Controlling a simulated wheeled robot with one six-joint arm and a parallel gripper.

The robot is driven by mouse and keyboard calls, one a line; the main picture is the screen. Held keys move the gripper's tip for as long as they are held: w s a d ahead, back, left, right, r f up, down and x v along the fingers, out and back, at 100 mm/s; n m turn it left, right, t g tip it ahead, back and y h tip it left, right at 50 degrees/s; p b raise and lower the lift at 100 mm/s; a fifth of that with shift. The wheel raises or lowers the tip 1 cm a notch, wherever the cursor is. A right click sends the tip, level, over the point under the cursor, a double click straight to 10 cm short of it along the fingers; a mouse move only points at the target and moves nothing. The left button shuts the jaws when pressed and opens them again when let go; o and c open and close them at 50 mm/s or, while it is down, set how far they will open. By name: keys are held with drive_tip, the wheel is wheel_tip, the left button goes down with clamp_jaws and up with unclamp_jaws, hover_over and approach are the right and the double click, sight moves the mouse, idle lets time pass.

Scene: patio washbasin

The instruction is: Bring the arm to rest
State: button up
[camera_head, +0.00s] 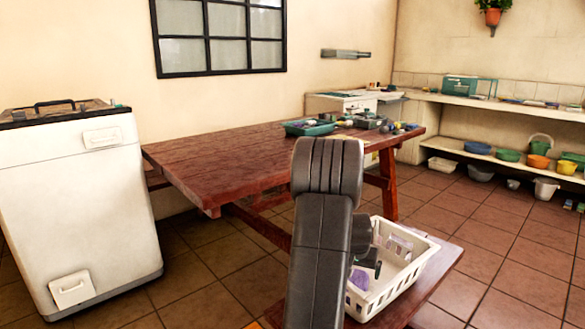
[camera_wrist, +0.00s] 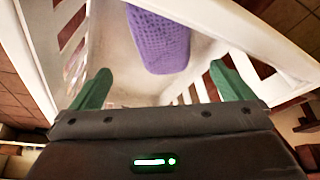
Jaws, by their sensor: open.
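My arm stands bent in front of the wooden table in the head view, with its end reaching down at the white basket (camera_head: 412,262). My gripper (camera_wrist: 162,84) is open in the wrist view, its two green fingers wide apart with nothing between the tips. It points down into the basket, whose slatted white wall (camera_wrist: 268,45) rises around it. A purple woven item (camera_wrist: 160,38) lies in the basket, just beyond the fingers and apart from them. In the head view my arm hides most of the gripper and part of the basket.
The basket stands on a low wooden bench (camera_head: 437,272). The big wooden table (camera_head: 215,160) is close behind my arm, with trays and small items at its far right end. A white washing machine (camera_head: 75,200) stands at left. Tiled floor (camera_head: 500,240) is free at right.

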sight(357, 281)
drive_tip(key=b+x, duration=0.1)
drive_tip(key=x, duration=0.5)
drive_tip(key=shift+s, duration=0.1)
drive_tip(key=shift+r, duration=0.2)
wheel_tip(357, 281, up, 8)
drive_tip(key=p, duration=0.5)
drive_tip(key=shift+p, duration=0.3)
drive_tip(key=shift+f, duration=0.1)
